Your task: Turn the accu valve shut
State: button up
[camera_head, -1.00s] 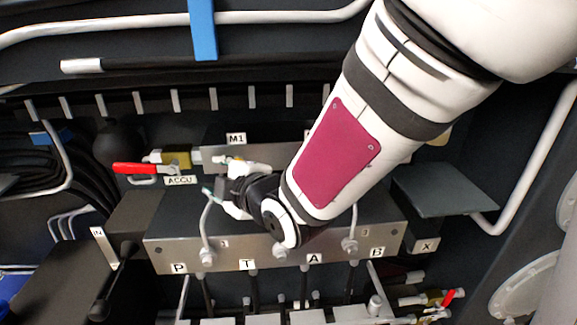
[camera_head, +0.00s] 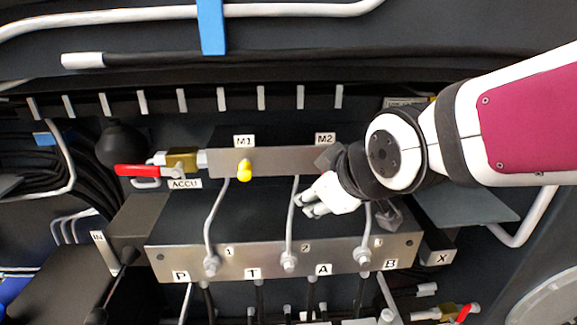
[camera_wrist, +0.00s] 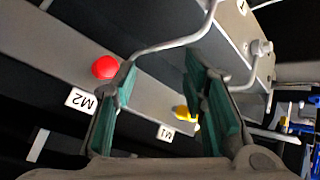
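The accu valve has a brass body (camera_head: 182,159) at the left in the head view, above the ACCU label (camera_head: 184,184). Its red lever (camera_head: 137,170) lies nearly level and points left, away from the brass body. My gripper (camera_head: 318,195) is well to the right of the valve, in front of the M2 end of the upper metal block. In the wrist view my gripper (camera_wrist: 160,72) has its two green-padded fingers apart, with nothing held between them. The accu valve is not recognisable in the wrist view.
A yellow knob (camera_head: 244,170) sits under the M1 label. A red knob (camera_wrist: 105,67) by M2 shows close to one finger in the wrist view. Thin grey pipes (camera_head: 213,222) rise from the lower block (camera_head: 225,258). A black bulb (camera_head: 121,145) stands left of the valve.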

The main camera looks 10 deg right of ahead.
jog(key=shift+s+d+f+m+g+h, duration=0.2)
jog(key=shift+s+d+m, duration=0.25)
jog(key=shift+s+d, duration=0.15)
jog(key=shift+s+d+f+m+g+h, duration=0.1)
jog(key=shift+s+d+m+g, duration=0.1)
jog(key=shift+s+d+m, duration=0.3)
